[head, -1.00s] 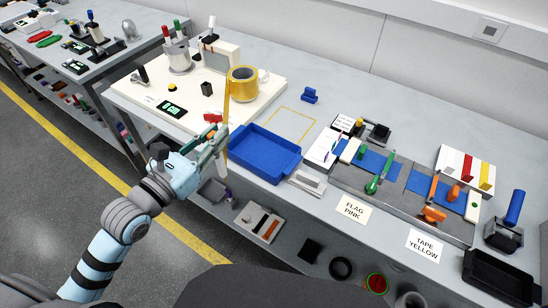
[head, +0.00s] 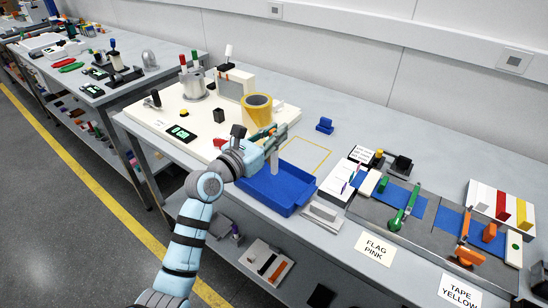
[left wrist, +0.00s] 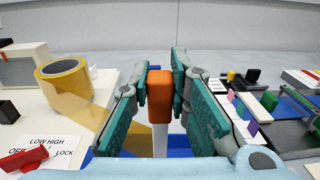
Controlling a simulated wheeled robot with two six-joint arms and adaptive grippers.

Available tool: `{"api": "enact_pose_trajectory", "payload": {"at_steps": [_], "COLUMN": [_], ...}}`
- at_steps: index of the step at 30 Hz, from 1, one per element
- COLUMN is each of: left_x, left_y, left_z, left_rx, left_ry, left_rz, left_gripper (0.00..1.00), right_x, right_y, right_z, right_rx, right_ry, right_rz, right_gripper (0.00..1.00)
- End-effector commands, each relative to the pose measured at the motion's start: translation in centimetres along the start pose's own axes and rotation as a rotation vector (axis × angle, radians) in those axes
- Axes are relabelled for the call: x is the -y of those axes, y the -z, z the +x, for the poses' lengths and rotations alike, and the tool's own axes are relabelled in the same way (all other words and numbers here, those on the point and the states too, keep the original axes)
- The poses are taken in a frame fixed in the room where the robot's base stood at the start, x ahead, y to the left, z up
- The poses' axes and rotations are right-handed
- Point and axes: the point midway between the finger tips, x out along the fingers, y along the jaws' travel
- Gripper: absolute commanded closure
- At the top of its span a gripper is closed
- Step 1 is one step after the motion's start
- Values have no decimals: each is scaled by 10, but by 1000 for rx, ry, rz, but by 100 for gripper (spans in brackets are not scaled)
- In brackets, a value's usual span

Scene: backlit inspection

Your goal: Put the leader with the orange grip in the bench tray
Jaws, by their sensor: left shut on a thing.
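My left gripper (head: 278,136) is above the blue bench tray (head: 288,207), near its back left side. In the left wrist view its teal fingers (left wrist: 159,92) are shut on an upright orange grip (left wrist: 159,82). A pale, narrow strip (left wrist: 160,140) hangs below the grip; it also shows in the head view (head: 274,163), over the tray. A yellow tape roll (head: 257,108) stands just behind the gripper. A translucent yellow strip (left wrist: 97,112) runs from the roll toward the fingers; its far end is hidden. My right gripper is not in view.
A white board (head: 150,118) with a display and a steel cup lies left of the tray. A grey fixture with a green lever (head: 402,212) and an orange lever (head: 462,245) stands right.

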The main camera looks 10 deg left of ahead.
Motion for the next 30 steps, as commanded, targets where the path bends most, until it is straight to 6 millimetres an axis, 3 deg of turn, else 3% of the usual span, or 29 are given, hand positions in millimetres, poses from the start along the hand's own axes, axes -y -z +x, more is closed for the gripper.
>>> {"api": "enact_pose_trajectory", "payload": {"at_steps": [8,18,19,22,30], "left_x": [0,-1,-1,-1,-1], "left_y": [49,52,51,51,50], "left_z": [0,0,0,0,0], "left_rx": [2,3,3,3,3], "left_ry": [-1,-1,-1,-1,-1], "left_rz": [0,2,2,2,2], "left_gripper": [100,100,78,63,63], "right_x": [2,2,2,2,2], "right_y": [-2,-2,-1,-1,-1], "right_z": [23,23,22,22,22], "right_rx": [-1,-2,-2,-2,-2], "right_ry": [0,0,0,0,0], "right_rz": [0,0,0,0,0], "right_gripper": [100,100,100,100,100]}}
